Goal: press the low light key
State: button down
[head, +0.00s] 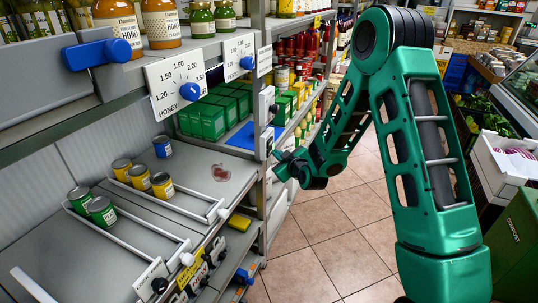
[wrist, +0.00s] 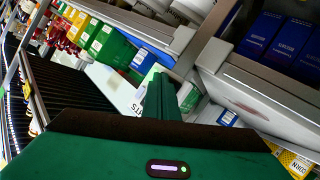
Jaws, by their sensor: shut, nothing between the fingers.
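Two pale switch plates are fixed on the shelf post in the head view, one above the other. The upper plate (head: 267,103) has a dark key at its right edge. The lower plate (head: 267,143) also has a dark part; I cannot read any marking on either. My gripper (head: 282,160) is just right of and below the lower plate. Whether it touches the plate or post cannot be told. In the wrist view my green fingers (wrist: 170,97) are together and empty, in front of a white lettered surface (wrist: 118,90). I cannot make out a key there.
Shelves on the left hold jars, cans and green boxes (head: 203,120). Price dials (head: 189,91) and a blue knob (head: 118,50) stick out from the shelf edge. White rods (head: 150,205) run along the lower shelf. The tiled aisle (head: 330,215) is clear; crates stand right.

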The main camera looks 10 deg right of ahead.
jog(key=shift+d, duration=0.1)
jog(key=shift+s+d, duration=0.25)
jog(key=shift+s, duration=0.05)
jog(key=s+d, duration=0.1)
jog(key=d, duration=0.1)
jog(key=s+d, duration=0.2)
jog(key=shift+s+d, duration=0.2)
jog(key=shift+d, duration=0.2)
dwell(0.3)
